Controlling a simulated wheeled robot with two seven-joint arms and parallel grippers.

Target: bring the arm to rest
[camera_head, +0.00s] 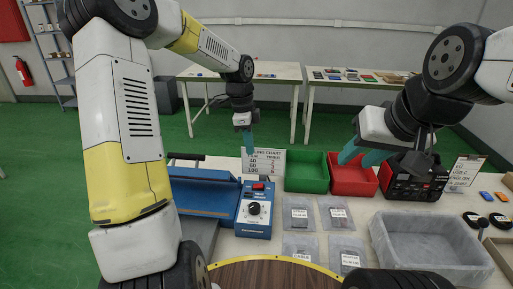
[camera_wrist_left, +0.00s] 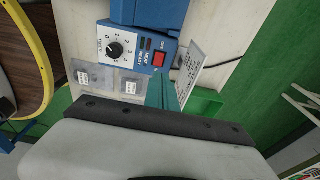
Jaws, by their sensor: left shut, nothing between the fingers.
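My left arm reaches in from the left and bends down over the work table (camera_head: 225,163). My left gripper (camera_head: 248,143) points down above the back edge of the table, close to the heating chart card (camera_head: 270,160) and above the blue sealing machine (camera_head: 255,208). Its teal fingers are together and empty; they also show in the left wrist view (camera_wrist_left: 162,94), beside the blue machine (camera_wrist_left: 140,52). My right gripper (camera_head: 362,153) hangs over the red bin (camera_head: 352,185) at the right. Its teal fingers look spread apart, with nothing visible between them.
A green bin (camera_head: 306,178) stands left of the red bin. Several labelled bags (camera_head: 300,213) lie in front. A clear lined tray (camera_head: 430,243) is at the front right, with a black and red device (camera_head: 412,183) behind it. Tables stand further back across green floor.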

